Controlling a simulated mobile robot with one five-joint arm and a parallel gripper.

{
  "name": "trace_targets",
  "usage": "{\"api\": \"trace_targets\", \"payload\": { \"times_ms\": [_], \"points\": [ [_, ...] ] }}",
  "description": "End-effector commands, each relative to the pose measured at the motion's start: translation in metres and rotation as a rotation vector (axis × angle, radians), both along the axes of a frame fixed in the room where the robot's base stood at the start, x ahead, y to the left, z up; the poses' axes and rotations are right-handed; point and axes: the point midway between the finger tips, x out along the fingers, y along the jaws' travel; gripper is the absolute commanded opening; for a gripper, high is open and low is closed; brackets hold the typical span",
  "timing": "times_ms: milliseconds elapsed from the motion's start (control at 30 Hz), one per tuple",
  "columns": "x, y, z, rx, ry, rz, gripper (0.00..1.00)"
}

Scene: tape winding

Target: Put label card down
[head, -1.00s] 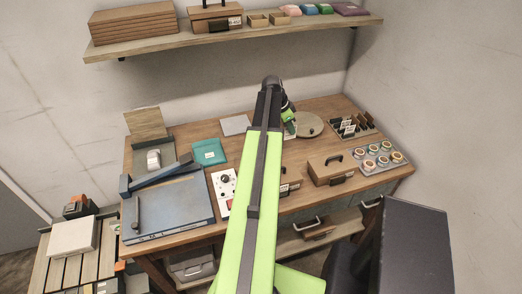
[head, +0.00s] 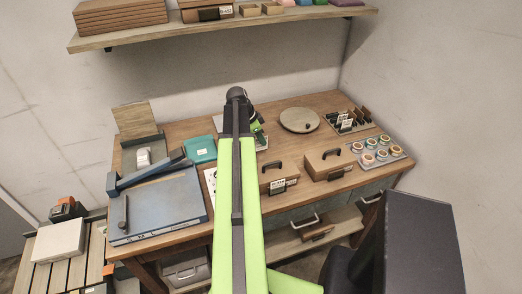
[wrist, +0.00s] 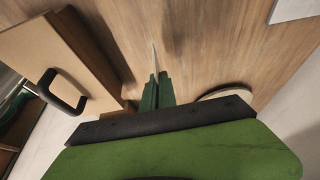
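My gripper (head: 258,130) is over the middle of the workbench, left of the round disc. In the wrist view its green fingers (wrist: 157,92) are shut on a thin label card (wrist: 155,57), seen edge-on as a pale sliver. The card points down toward the wood, and a dark shadow lies beside it. In the head view a pale bit of the card (head: 262,141) shows below the fingers. I cannot tell whether its lower edge touches the bench.
A handled box (head: 272,178) stands in front of the gripper; it also shows in the wrist view (wrist: 45,60). A second handled box (head: 330,164), a round disc (head: 300,119), a card rack (head: 352,121) and a tape tray (head: 378,150) lie right. A teal pouch (head: 200,150) lies left.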

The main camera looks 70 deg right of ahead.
Motion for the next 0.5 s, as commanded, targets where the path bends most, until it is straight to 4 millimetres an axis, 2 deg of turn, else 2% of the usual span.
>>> {"api": "trace_targets", "payload": {
  "times_ms": [67, 200, 300, 500],
  "points": [
    [0.0, 0.0, -0.006, 0.0, 0.0, 0.0, 0.0],
    [0.0, 0.0, -0.032, 0.0, 0.0, 0.0, 0.0],
    [0.0, 0.0, -0.044, 0.0, 0.0, 0.001, 0.0],
    [0.0, 0.0, -0.039, 0.0, 0.0, 0.001, 0.0]
  ]
}}
